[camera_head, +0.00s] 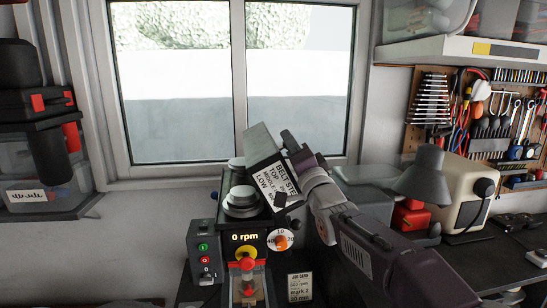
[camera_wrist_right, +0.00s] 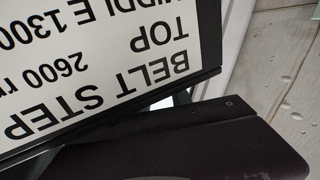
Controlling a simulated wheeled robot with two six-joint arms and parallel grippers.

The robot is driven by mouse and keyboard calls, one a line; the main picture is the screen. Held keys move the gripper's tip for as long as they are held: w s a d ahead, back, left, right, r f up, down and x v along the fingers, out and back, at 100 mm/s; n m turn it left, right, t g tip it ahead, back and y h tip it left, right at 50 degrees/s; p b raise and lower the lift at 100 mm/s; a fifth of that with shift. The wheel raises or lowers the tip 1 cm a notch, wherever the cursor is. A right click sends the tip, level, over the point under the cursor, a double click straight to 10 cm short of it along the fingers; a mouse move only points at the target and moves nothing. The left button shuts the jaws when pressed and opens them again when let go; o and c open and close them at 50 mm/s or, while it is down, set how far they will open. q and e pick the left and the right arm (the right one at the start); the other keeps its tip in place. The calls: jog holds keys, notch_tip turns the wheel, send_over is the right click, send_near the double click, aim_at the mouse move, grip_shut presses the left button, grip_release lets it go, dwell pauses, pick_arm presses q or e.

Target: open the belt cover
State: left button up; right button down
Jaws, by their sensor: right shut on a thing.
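The belt cover (camera_head: 262,143) is a grey lid with a white label reading "BELT STEP". It stands tilted up at the top of the drill press, and stepped grey pulleys (camera_head: 241,201) show below and left of it. My right gripper (camera_head: 298,163) is at the cover's right edge, shut on it; the fingertips are partly hidden. In the right wrist view the cover's label (camera_wrist_right: 95,65) fills the upper left, with a dark finger (camera_wrist_right: 200,140) lying along its edge. My left gripper is in neither view.
A grey lamp (camera_head: 420,175) and a cream machine (camera_head: 460,190) are on the right. A window is behind.

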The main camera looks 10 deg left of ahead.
jog(key=w+d+f+m+t+h+b, duration=0.2)
jog(key=d+f+m+h+b, duration=0.1)
jog(key=d+m+b, duration=0.3)
jog(key=shift+d+f+m+b, duration=0.3)
jog(key=shift+f+m, duration=0.1)
jog(key=shift+m, duration=0.6)
jog(key=shift+h, duration=0.4)
jog(key=c, duration=1.5)
grip_release()
jog(key=shift+c, duration=0.2)
jog(key=o, duration=0.3)
jog(key=shift+f, duration=0.1)
jog(key=shift+o, duration=0.2)
jog(key=shift+w, duration=0.2)
